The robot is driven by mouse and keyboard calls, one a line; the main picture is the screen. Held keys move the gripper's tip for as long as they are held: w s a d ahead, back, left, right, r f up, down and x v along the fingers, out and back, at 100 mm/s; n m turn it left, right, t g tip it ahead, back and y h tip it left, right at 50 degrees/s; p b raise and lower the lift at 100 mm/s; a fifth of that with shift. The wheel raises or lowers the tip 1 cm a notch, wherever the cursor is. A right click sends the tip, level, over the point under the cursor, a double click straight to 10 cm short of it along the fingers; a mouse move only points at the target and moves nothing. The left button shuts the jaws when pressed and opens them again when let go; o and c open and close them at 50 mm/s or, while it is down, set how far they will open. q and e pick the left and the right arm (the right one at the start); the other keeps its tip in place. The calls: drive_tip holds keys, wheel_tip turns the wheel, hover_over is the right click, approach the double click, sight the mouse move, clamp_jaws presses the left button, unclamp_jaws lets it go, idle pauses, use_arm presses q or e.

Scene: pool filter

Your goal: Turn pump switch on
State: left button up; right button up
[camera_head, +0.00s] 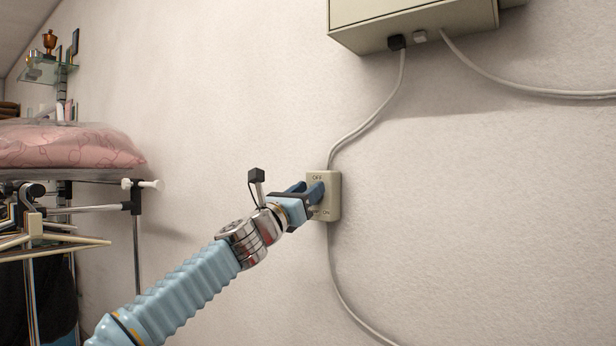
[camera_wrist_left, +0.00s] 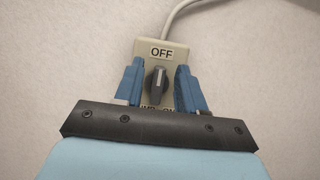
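The pump switch (camera_head: 334,196) is a small beige box on the wall, marked OFF at its top and ON lower down. In the left wrist view its dark grey rotary knob (camera_wrist_left: 155,78) sits below the OFF label, its pale mark near the top. My left gripper (camera_head: 312,190) is at the switch. In the left wrist view its two blue fingers (camera_wrist_left: 158,84) stand apart on either side of the knob, with gaps between them and it. The gripper hides part of the lower label. My right gripper is in neither view.
A grey cable (camera_head: 375,121) runs from the switch up to a beige wall box (camera_head: 415,28). Another cable hangs below the switch. At the left are a rack with hangers (camera_head: 40,228) and a pink bag (camera_head: 65,146). The wall right of the switch is bare.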

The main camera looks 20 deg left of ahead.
use_arm(q)
drive_tip(key=shift+w+d, duration=0.1)
drive_tip(key=shift+w, duration=0.15)
clamp_jaws()
drive_tip(key=shift+r+m, duration=0.1)
drive_tip(key=shift+m, duration=0.4)
drive_tip(key=m+g+h+p, duration=0.1)
drive_tip(key=m+g, duration=0.1)
drive_tip(key=m, duration=0.5)
drive_tip(key=f+m+g+h+p, duration=0.1)
drive_tip(key=m+g+h+p, duration=0.1)
drive_tip(key=m, duration=0.5)
drive_tip(key=d+m+g+h+p, duration=0.1)
drive_tip(key=m+g, duration=0.3)
drive_tip(key=m, duration=0.3)
drive_tip(key=shift+s+f+p, duration=0.2)
drive_tip(key=shift+p, duration=0.15)
drive_tip(key=shift+m, duration=0.3)
